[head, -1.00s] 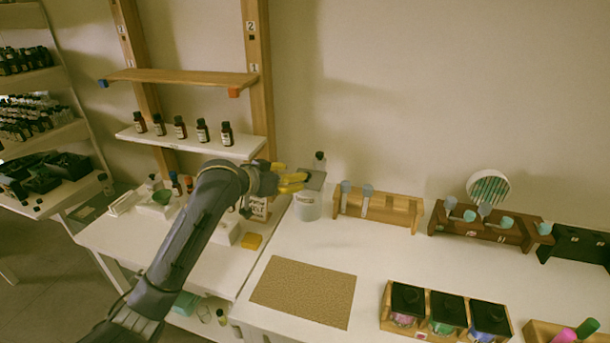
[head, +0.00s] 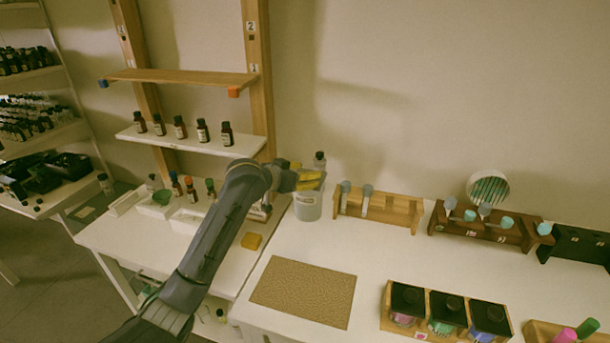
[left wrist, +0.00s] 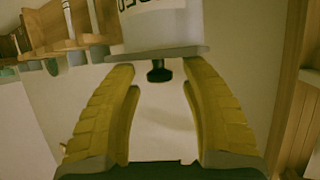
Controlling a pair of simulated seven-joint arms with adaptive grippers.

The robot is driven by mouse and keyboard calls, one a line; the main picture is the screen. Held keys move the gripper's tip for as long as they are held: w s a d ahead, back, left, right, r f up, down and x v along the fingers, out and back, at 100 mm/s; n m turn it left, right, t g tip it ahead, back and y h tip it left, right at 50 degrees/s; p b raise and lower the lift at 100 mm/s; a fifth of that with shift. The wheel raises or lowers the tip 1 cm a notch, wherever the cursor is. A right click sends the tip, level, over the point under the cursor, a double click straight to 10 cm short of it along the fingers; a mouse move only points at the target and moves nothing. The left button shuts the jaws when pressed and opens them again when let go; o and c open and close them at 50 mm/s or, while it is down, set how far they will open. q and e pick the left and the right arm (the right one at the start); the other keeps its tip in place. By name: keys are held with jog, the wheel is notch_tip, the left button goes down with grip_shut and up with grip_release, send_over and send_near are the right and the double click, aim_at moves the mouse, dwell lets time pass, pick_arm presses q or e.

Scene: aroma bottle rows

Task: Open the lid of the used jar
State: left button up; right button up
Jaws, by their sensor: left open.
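The used jar (head: 308,206) is a pale, labelled container at the back of the table, left of the wooden tube rack. My left gripper (head: 310,178) is open at the jar's top, its yellow fingers covering most of the lid in the head view. In the left wrist view, upside down, the jar (left wrist: 163,22) stands upright with its grey lid (left wrist: 150,54) on. A dark lid knob (left wrist: 158,73) sits between the open fingertips (left wrist: 158,66), with gaps on both sides and no visible contact. My right gripper is not in view.
A wooden shelf post (head: 260,90) rises to the left. The brown mat (head: 303,293) in front is bare.

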pick_arm(q)
grip_shut()
dwell(0.6)
